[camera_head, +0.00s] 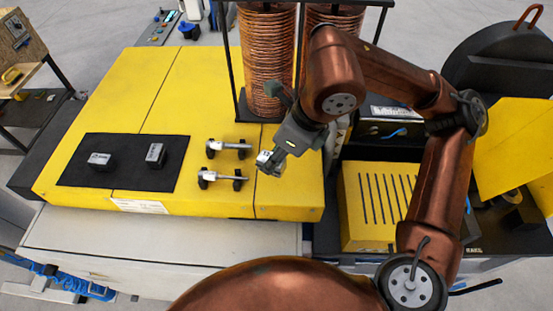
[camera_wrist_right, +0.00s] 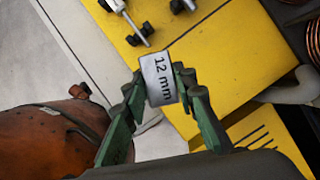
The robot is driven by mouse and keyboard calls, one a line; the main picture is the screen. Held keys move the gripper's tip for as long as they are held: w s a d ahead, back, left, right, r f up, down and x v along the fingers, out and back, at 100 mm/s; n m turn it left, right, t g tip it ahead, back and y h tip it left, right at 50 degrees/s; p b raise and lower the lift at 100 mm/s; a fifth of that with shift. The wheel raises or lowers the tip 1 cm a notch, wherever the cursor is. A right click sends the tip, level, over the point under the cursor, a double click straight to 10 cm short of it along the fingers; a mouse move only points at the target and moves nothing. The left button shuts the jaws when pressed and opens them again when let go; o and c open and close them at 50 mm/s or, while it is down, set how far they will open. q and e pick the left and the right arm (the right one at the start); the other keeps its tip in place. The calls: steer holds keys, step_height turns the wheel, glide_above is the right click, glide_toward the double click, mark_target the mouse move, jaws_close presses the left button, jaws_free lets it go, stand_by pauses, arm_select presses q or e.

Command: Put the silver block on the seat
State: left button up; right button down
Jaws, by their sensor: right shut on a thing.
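My right gripper (camera_head: 272,158) is shut on a silver block (camera_head: 264,163) and holds it over the right part of the yellow bench top. I cannot tell which part is the seat. My left gripper is not in view.
A black mat (camera_head: 126,182) at the left bears two dark blocks with silver labelled tops (camera_head: 99,159) (camera_head: 155,154). Two silver rods with black ends (camera_head: 228,148) (camera_head: 220,178) lie left of the gripper. Copper coils (camera_head: 266,60) stand behind. A yellow slotted box (camera_head: 378,205) is at the right.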

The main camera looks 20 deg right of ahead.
steer(key=f, duration=0.1)
steer(key=w+d+f, duration=0.2)
steer(key=f, duration=0.1)
steer(key=shift+w, duration=0.15)
steer(key=shift+w+d+f, duration=0.25)
steer(key=shift+w+f, duration=0.6)
steer(key=shift+w, duration=0.2)
steer(key=shift+d+f, duration=0.1)
steer(key=shift+f, duration=0.25)
steer(key=shift+s+f+p, duration=0.25)
steer(key=shift+f+p, duration=0.2)
steer(key=shift+f, duration=0.55)
steer(key=shift+w+f, duration=0.1)
steer(key=shift+f, duration=0.1)
steer(key=shift+w, duration=0.1)
steer(key=shift+f, duration=0.2)
steer(key=c, duration=1.9)
jaws_free()
steer(key=shift+c, duration=0.2)
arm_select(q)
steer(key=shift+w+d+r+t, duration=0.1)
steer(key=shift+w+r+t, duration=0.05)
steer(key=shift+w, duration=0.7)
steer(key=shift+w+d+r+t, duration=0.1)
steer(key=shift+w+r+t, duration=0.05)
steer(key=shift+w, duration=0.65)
arm_select(e)
steer(key=o, duration=0.4)
steer(key=shift+c, duration=0.2)
